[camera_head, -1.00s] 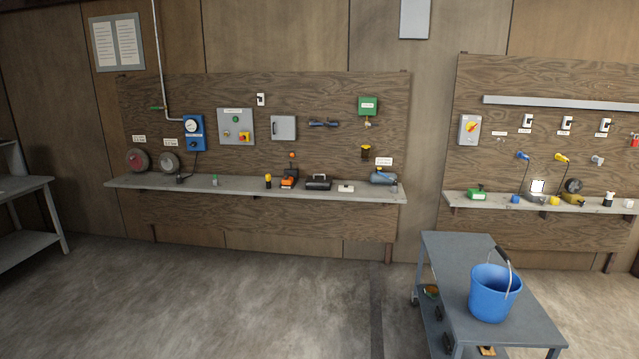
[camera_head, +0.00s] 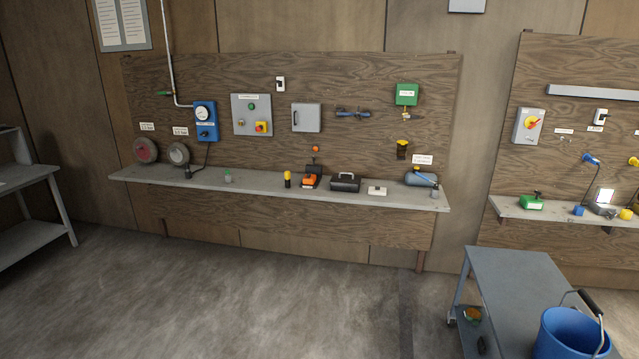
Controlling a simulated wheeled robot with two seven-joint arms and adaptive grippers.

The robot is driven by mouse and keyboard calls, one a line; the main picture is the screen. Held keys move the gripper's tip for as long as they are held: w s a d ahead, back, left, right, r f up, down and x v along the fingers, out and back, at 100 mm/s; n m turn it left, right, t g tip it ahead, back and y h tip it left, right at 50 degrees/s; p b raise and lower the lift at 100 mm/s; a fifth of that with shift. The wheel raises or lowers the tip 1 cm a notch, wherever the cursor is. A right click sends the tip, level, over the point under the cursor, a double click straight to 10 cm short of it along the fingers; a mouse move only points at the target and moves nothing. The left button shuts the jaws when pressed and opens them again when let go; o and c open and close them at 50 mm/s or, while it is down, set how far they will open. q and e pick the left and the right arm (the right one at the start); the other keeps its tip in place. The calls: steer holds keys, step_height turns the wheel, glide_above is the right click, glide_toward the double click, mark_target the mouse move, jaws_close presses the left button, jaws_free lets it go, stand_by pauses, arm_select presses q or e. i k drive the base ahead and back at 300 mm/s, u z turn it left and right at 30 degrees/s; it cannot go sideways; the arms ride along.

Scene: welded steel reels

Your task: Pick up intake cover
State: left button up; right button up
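I cannot tell for sure which item is the intake cover. Two round discs lean against the left end of the wooden wall board: a red-faced disc (camera_head: 146,150) and a grey disc (camera_head: 178,154), each below a small white label. Their lower edges are at the wall shelf (camera_head: 270,193). A blue box with a white dial (camera_head: 205,121) hangs to their right. A small orange device (camera_head: 312,179) and a black case (camera_head: 345,182) sit mid-shelf. Neither of my grippers is in view.
A grey cart (camera_head: 509,282) with a blue bucket (camera_head: 572,333) stands at the front right. A grey table (camera_head: 25,178) is at the left edge. A second board with a shelf (camera_head: 550,211) is at right. The concrete floor (camera_head: 230,300) before the left shelf is clear.

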mark_target(342, 178)
steer(key=i, duration=4.1)
